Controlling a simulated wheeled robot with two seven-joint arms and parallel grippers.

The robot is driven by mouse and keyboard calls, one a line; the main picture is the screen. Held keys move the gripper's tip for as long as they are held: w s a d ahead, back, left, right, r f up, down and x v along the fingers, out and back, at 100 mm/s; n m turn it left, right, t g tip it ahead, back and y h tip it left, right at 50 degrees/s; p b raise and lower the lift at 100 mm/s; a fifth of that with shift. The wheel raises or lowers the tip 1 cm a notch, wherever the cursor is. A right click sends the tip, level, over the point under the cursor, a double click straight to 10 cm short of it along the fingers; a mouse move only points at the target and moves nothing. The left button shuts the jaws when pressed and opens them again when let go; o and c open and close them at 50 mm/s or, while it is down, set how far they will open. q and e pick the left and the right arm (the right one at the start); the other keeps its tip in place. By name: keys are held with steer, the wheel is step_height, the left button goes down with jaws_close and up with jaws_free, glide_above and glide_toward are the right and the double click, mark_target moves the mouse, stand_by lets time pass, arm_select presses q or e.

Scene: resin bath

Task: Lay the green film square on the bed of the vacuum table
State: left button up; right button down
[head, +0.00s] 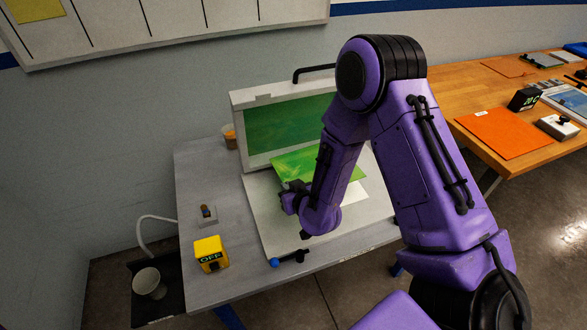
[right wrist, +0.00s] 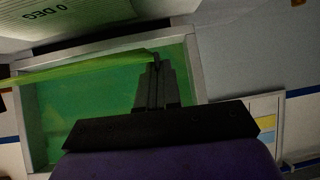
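The vacuum table stands ahead in the head view, with a pale flat bed (head: 268,215) and a white-framed lid with a green screen (head: 236,112) raised at its back. The green film square (head: 293,163) is over the bed, in front of the screen, partly hidden by my right arm. My right gripper (head: 290,200) is at the film's near left side. In the right wrist view, the gripper (right wrist: 156,62) is shut on the edge of the film (right wrist: 70,71), which shows nearly edge-on. The gap between film and bed is hard to judge. My left gripper is out of view.
A yellow OFF box (head: 211,254) and a small switch (head: 207,214) stand left of the bed. A blue-knobbed handle (head: 289,258) is at its front edge. A pot (head: 230,137) is behind. A wooden bench with an orange sheet (head: 502,133) is to the right.

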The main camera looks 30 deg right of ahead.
steer(key=shift+d+r, duration=0.2)
steer(key=shift+d, duration=0.45)
steer(key=shift+d+r, duration=0.2)
steer(key=shift+d, duration=0.4)
steer(key=shift+d+f+h, duration=0.2)
steer(key=shift+d+h, duration=0.1)
steer(key=shift+d, duration=0.05)
steer(key=shift+w+f, duration=0.1)
steer(key=shift+f, duration=0.05)
steer(key=shift+w+a, duration=0.1)
steer(key=shift+a, duration=0.1)
arm_select(q)
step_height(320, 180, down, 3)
steer(key=b, duration=0.4)
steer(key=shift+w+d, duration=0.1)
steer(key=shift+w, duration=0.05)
arm_select(e)
step_height(320, 180, down, 5)
steer(key=shift+s+f, duration=0.1)
steer(key=shift+s, duration=0.1)
